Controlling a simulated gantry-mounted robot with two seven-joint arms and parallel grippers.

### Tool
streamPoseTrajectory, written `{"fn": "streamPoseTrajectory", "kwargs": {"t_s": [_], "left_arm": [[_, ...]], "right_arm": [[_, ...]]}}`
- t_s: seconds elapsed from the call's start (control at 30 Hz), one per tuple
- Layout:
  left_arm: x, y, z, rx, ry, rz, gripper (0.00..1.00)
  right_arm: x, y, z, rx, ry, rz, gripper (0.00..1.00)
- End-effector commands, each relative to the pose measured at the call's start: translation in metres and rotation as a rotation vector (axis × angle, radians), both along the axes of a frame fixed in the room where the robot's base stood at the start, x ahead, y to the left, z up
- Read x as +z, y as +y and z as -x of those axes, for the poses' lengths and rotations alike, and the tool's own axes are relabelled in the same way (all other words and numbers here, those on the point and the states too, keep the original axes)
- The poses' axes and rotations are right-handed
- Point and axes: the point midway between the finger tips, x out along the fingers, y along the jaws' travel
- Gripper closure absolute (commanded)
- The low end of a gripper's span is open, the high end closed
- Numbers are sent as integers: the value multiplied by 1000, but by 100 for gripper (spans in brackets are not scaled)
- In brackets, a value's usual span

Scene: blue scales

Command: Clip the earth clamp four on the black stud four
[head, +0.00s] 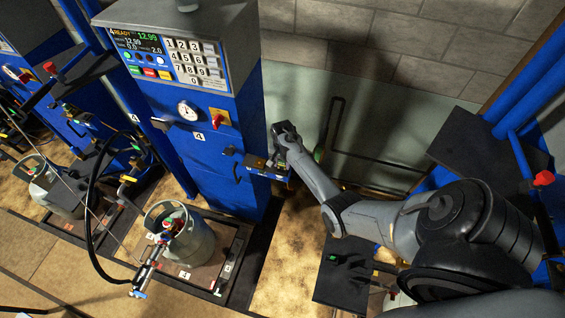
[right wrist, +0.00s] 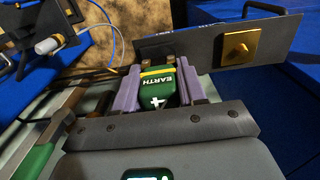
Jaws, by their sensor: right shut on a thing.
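In the head view my right gripper (head: 278,160) is at the right side of the blue column marked 4 (head: 205,165), by a small dark bracket. Close ahead of the clamp in the wrist view is a dark plate (right wrist: 200,48) with a brass square piece (right wrist: 241,46). I cannot make out the black stud or whether the clamp touches anything. My left gripper is not in view.
A grey gas cylinder (head: 190,245) stands on scale 4 below the column. A black hose (head: 90,205) and a coupling (head: 147,270) hang at its left. The column carries a keypad panel (head: 165,57) and a gauge (head: 188,110). Another blue frame stands at the right.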

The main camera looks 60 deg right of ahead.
Motion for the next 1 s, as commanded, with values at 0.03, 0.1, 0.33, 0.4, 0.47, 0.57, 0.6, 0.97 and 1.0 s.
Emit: {"fn": "streamPoseTrajectory", "kwargs": {"t_s": [0.03, 0.1, 0.33, 0.4, 0.47, 0.57, 0.6, 0.97, 1.0], "left_arm": [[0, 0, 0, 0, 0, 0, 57], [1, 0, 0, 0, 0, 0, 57], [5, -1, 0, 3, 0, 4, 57], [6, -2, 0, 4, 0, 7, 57], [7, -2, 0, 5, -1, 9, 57], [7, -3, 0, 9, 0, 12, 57], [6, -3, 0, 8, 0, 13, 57], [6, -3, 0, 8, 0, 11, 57], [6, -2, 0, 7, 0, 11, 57]], "right_arm": [[0, 0, 0, 0, 0, 0, 100], [1, 0, 0, 0, 0, 0, 100], [1, 0, 0, 0, 0, -1, 100], [1, 0, 0, 0, 0, 0, 100], [1, 0, 0, 0, 0, 0, 100], [0, 0, 0, 0, -1, 1, 100], [0, 0, 0, 0, -1, 1, 100], [0, 0, 0, 0, 0, 0, 100], [0, 0, 0, 0, 0, 0, 100]]}}
